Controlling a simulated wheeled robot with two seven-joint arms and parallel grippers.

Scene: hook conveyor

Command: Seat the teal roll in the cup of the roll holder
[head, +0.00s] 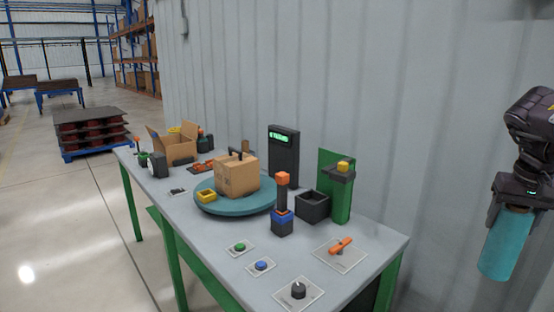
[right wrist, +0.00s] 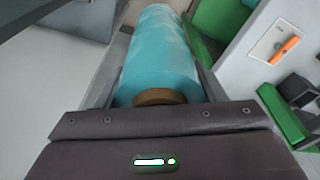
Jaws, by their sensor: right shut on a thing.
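The teal roll (head: 506,244) hangs below my right gripper (head: 517,203) at the right side of the head view, away from the table. My right gripper is shut on it. In the right wrist view the teal roll (right wrist: 160,55) lies between the two fingers, with its brown core end (right wrist: 160,97) close to the palm. No roll holder or cup can be made out for certain in either view. My left gripper is not in view.
A grey table (head: 215,228) with green legs bears a teal turntable (head: 235,203) with a cardboard box (head: 237,176), a black open bin (head: 312,206), an orange-topped post (head: 282,205), a green stand (head: 340,200), buttons and an orange lever (head: 341,245). A corrugated wall (head: 400,110) stands behind.

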